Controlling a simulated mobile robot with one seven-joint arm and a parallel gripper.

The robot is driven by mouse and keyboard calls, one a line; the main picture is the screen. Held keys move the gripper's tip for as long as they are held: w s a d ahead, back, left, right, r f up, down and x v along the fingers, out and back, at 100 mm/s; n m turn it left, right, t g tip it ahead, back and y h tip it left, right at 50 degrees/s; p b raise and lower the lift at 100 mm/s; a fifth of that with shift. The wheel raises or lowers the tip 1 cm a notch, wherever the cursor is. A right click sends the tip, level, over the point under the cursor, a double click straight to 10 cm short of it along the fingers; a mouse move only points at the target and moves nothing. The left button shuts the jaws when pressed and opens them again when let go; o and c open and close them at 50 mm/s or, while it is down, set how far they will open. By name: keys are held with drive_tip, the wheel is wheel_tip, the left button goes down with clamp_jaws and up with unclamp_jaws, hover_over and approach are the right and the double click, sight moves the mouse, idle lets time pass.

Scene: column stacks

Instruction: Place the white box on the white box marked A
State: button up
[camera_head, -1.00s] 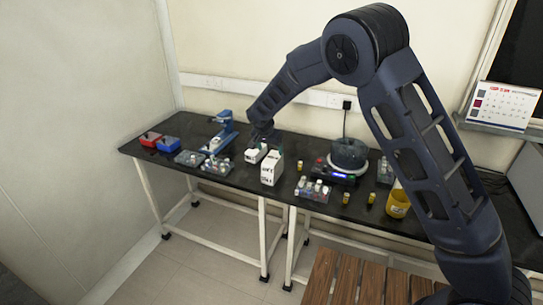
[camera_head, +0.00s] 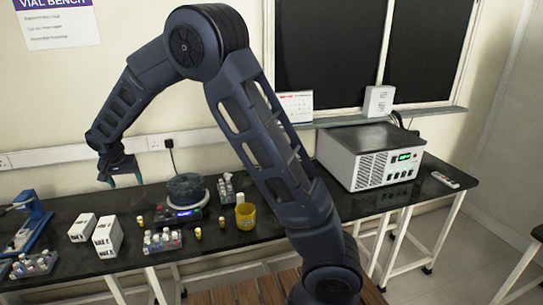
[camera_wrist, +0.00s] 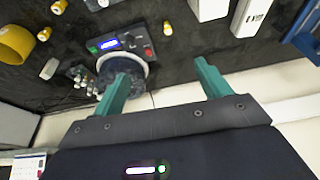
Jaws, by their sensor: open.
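Two white boxes stand side by side on the black bench in the head view: a lower one (camera_head: 82,228) at left and a taller one (camera_head: 107,237) with dark print at right, slightly nearer. Parts of both show at the top of the wrist view, the left (camera_wrist: 208,8) and right (camera_wrist: 251,16). I cannot read a letter A on either. My gripper (camera_head: 124,180) is open and empty, raised above the back of the bench, right of and behind the boxes. In the wrist view its green fingers (camera_wrist: 166,85) are wide apart with nothing between them.
A round dark device (camera_head: 186,189) with a lit display stands right of the boxes, amid small yellow-capped vials. A vial rack (camera_head: 162,241), yellow cup (camera_head: 245,216) and blue stand (camera_head: 33,222) are nearby. A large instrument (camera_head: 368,156) and a small white box (camera_head: 379,101) are farther right.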

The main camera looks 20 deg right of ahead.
drive_tip(key=s+d+r, duration=0.1)
drive_tip(key=d+r, duration=0.4)
drive_tip(key=d, duration=0.6)
drive_tip(key=s+d+r, duration=0.1)
drive_tip(key=d+r, duration=0.4)
drive_tip(key=d, duration=0.7)
drive_tip(key=s+d+r, duration=0.1)
drive_tip(key=d+r, duration=0.3)
drive_tip(key=d, duration=0.7)
drive_tip(key=s+d, duration=1.9)
drive_tip(key=s, duration=0.3)
drive_tip(key=shift+s+t, duration=0.2)
drive_tip(key=shift+t, duration=0.2)
